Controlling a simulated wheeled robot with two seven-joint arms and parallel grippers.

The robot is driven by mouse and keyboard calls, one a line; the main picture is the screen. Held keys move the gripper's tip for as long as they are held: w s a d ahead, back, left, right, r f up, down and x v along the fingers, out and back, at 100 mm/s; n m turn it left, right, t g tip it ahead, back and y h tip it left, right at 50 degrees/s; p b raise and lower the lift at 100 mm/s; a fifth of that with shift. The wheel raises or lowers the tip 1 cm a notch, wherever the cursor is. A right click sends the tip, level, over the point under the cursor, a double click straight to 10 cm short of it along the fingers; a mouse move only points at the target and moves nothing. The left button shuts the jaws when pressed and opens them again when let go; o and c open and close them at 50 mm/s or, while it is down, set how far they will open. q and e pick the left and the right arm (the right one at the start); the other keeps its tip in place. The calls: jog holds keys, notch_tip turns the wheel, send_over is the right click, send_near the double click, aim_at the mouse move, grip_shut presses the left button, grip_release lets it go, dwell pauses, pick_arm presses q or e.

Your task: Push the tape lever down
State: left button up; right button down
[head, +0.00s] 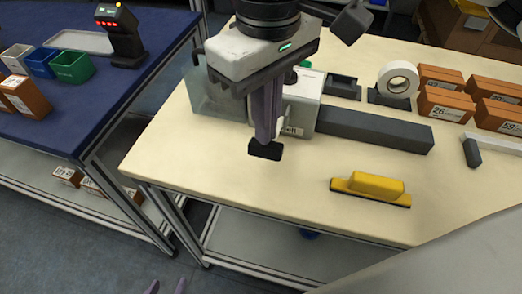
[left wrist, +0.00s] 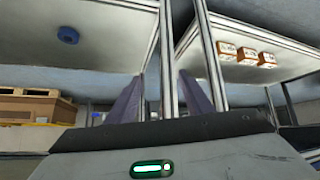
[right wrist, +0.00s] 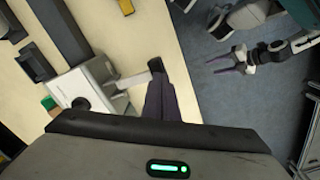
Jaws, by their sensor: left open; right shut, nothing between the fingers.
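The tape machine is a pale grey box (head: 302,108) on the cream table in the head view, with a dark grey bar (head: 375,130) reaching right. Its lever shows as a black end piece (head: 265,151) in front of the box; in the right wrist view the black end (right wrist: 157,65) sits at my fingertips. My right gripper (head: 266,138) is shut and empty, its fingers pointing down at the lever end. Whether they touch it I cannot tell. My left gripper (head: 167,287) is open and empty, low in front of the table; its fingers flank the left wrist view (left wrist: 162,88).
A yellow-and-black block (head: 370,187) lies near the table's front edge. A white tape roll (head: 398,79) and several orange-brown boxes (head: 445,103) stand at the back right. A blue table (head: 75,110) at left holds bins and a scanner (head: 121,35). A gap separates the tables.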

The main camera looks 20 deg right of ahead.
aim_at(266, 154)
pick_arm(q)
jog(key=shift+f, duration=0.1)
pick_arm(e)
jog(key=shift+f, duration=0.1)
jog(key=shift+f+b, duration=1.75)
jog(key=shift+f, duration=0.05)
jog(key=shift+d+f+b, duration=0.1)
jog(key=shift+f+b, duration=0.7)
jog(key=shift+f, duration=0.1)
jog(key=shift+w+f+b, duration=0.1)
jog(key=shift+f+b, duration=1)
jog(key=shift+f, duration=0.05)
jog(key=shift+r, duration=0.2)
pick_arm(q)
jog(key=f, duration=0.2)
jog(key=d+f, duration=0.1)
jog(key=f, duration=0.1)
jog(key=shift+w+d+f, duration=0.1)
jog(key=shift+w+d, duration=0.05)
